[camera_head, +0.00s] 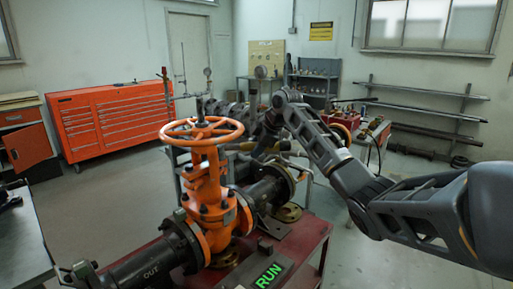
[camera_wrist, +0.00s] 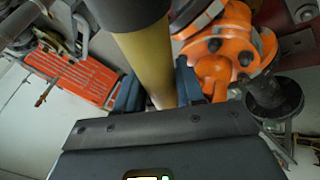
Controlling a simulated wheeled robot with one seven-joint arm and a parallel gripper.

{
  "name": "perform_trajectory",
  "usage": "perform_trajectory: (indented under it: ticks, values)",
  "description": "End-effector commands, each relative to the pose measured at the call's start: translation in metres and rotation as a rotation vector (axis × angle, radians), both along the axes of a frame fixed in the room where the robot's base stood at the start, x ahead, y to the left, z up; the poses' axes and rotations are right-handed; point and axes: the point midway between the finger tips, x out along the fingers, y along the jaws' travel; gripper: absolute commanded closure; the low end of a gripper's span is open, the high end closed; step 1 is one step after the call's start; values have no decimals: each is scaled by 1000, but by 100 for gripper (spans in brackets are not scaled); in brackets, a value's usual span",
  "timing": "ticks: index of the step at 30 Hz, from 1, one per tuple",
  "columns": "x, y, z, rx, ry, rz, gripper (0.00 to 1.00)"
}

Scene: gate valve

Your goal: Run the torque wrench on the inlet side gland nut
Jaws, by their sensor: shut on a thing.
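My gripper (camera_head: 262,142) is behind and right of the handwheel. In the wrist view my gripper (camera_wrist: 157,90) is shut on a yellow handle with a dark end, probably the torque wrench (camera_wrist: 150,62). The wrench's working end is not visible. The orange valve body and its bolts (camera_wrist: 225,50) show just right of the handle. I cannot pick out the inlet side gland nut.
A grey worktop (camera_head: 22,240) stands at the left. An orange tool chest (camera_head: 112,120) is at the back left. A pipe rack (camera_head: 425,110) is at the right wall. Floor between is open.

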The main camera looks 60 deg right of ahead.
Motion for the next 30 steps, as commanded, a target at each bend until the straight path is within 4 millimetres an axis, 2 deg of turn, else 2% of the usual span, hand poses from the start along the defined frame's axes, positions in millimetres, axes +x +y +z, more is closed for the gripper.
perform_trajectory:
  ticks: [20,30]
  values:
    - [0,1,2,-1,2,2,100]
    - [0,0,16,-2,0,1,100]
